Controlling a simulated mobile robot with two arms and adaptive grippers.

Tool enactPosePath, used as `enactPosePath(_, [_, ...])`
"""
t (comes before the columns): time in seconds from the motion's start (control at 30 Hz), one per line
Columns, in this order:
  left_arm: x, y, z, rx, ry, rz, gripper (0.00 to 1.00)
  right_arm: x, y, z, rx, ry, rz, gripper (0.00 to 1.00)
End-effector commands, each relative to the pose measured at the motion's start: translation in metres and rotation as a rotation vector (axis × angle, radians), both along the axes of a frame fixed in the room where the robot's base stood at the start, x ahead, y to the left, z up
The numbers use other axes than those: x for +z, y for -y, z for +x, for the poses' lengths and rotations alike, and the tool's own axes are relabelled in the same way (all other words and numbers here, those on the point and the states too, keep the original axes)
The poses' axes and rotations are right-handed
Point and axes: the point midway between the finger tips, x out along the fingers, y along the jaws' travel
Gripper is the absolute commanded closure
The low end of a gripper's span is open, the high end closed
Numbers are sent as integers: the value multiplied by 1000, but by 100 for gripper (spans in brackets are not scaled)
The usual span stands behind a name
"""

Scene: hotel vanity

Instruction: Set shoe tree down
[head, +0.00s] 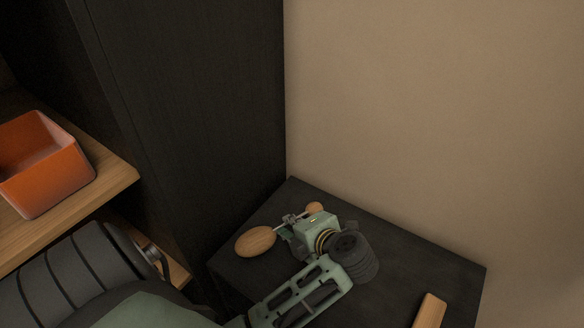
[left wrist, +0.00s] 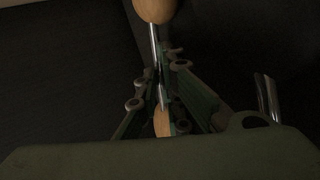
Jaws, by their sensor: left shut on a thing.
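The shoe tree has a rounded wooden toe piece (head: 256,241), a metal rod and a smaller wooden heel knob (head: 315,208). My left gripper (head: 287,226) is shut on its metal rod, over the dark top of a low cabinet (head: 400,259). In the left wrist view, the fingers (left wrist: 160,92) close around the rod, with one wooden end (left wrist: 154,10) beyond them and another wooden part (left wrist: 163,122) nearer the palm. I cannot tell whether the shoe tree touches the cabinet top. My right gripper is not in view.
A light wooden block (head: 430,311) lies at the front right of the dark top. An orange open box (head: 45,163) stands on a wooden shelf (head: 110,184) at left. A tall dark panel (head: 200,110) and a beige wall (head: 430,110) bound the back.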

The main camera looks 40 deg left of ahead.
Motion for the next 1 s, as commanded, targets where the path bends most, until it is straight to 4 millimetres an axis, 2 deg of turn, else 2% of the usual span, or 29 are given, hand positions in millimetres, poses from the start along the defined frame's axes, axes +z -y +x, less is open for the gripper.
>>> enactPosePath(0.07, [0,0,0,0,0,1,100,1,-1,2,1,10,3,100])
enactPosePath(0.1, [0,0,0,1,1,1,91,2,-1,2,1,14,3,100])
enactPosePath(0.33, [0,0,0,0,0,0,71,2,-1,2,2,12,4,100])
enactPosePath(0.67, [0,3,-1,-1,-1,-2,71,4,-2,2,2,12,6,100])
enactPosePath(1.0, [29,44,-13,0,1,-4,71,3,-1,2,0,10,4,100])
